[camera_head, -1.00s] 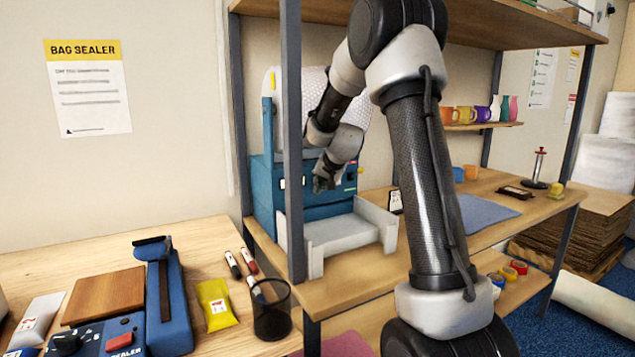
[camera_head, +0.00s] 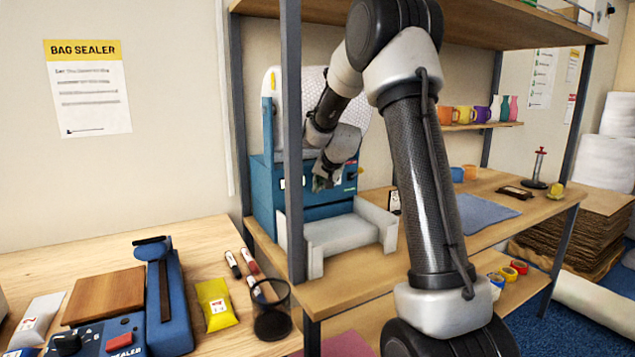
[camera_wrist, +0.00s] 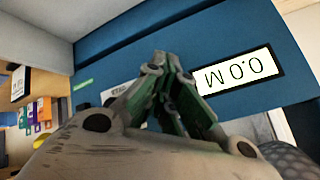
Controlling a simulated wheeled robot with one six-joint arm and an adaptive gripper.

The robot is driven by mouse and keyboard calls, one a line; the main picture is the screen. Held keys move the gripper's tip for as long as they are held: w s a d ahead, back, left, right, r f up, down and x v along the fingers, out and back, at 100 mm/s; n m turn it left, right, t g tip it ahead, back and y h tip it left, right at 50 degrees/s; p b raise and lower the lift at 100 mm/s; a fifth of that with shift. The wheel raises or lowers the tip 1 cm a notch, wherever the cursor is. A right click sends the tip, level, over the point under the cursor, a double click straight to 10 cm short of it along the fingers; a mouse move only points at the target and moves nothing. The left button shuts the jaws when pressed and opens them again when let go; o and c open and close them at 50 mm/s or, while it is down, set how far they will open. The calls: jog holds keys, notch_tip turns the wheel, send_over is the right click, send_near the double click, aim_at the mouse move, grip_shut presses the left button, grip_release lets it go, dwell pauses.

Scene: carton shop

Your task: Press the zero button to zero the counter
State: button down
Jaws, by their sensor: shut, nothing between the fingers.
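The blue machine (camera_head: 263,205) stands on the shelf bench, with a white roll (camera_head: 347,112) above it. Its counter display (camera_wrist: 238,73) is upside down in the wrist view and reads 0.0 M. In the head view the display (camera_head: 291,183) is a small white patch left of my gripper. My gripper (camera_head: 321,185) is shut and empty at the machine's front panel. In the wrist view its fingertips (camera_wrist: 163,60) are beside the display, over the panel. I cannot tell whether they touch it. No zero button is clearly visible; the fingers cover part of the panel.
A shelf post (camera_head: 292,120) stands in front of the machine's left part. A white tray (camera_head: 340,235) juts out below the panel. A partly hidden white label (camera_wrist: 118,92) sits beside the fingers. A bag sealer (camera_head: 165,300) is on the left table.

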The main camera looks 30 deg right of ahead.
jog(key=shift+s, duration=0.9)
jog(key=shift+s+d, duration=0.1)
jog(key=shift+s, duration=2.4)
